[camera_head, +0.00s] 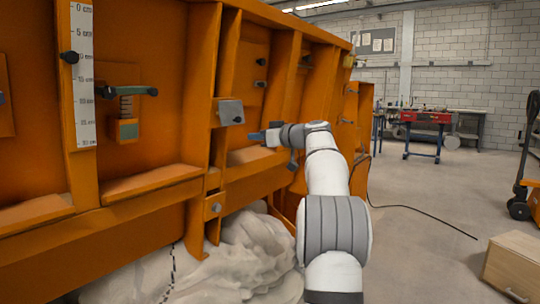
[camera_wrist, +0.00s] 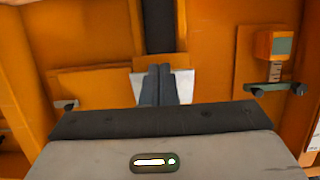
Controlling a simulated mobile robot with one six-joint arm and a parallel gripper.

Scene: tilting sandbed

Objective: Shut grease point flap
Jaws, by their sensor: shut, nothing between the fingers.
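A small grey box-like fitting (camera_head: 230,112) with a dark knob is mounted on an orange upright in the head view. It may be the grease point with its flap, but I cannot tell how far the flap stands open. My gripper (camera_head: 257,135) is just right of and slightly below this fitting, pointing left toward the orange wall. In the wrist view my gripper (camera_wrist: 160,70) has its two dark fingers together and empty. They overlap a pale plate (camera_wrist: 183,86) on the orange structure and hide its middle. I cannot tell whether they touch it.
Orange ribs flank my gripper. Sand-coloured sheeting (camera_head: 240,255) lies below. Open floor (camera_head: 430,190) is at right, with a cable.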

